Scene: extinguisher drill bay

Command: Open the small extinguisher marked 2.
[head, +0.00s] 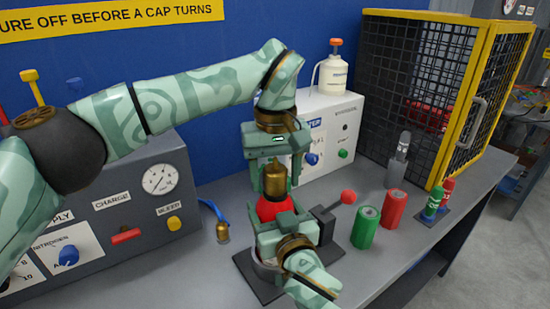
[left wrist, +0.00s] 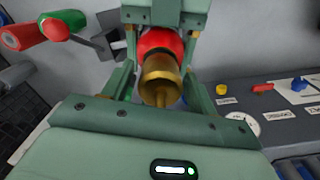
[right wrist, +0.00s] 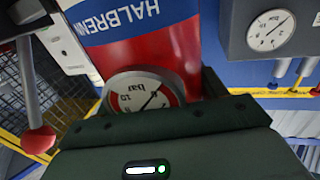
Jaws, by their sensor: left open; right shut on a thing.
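The small red extinguisher (head: 268,209) stands upright in a clamp (head: 262,276) on the bench. It carries a brass cap (head: 275,180), also seen in the left wrist view (left wrist: 160,82). My left gripper (head: 276,184) points down over the cap, open, with a finger on either side of it and small gaps. My right gripper (head: 275,222) is shut on the extinguisher's body from the front. In the right wrist view, its red wall with a blue band (right wrist: 125,22) and a bar gauge (right wrist: 143,95) shows close up. I see no number 2 on it.
A lever with a red ball (head: 348,197) sticks out right of the clamp. A green can (head: 364,228) and a red can (head: 394,208) stand beside it. The charge panel (head: 120,178) is at left, a blue hose (head: 210,208) nearby. A mesh cage (head: 410,90) stands back right.

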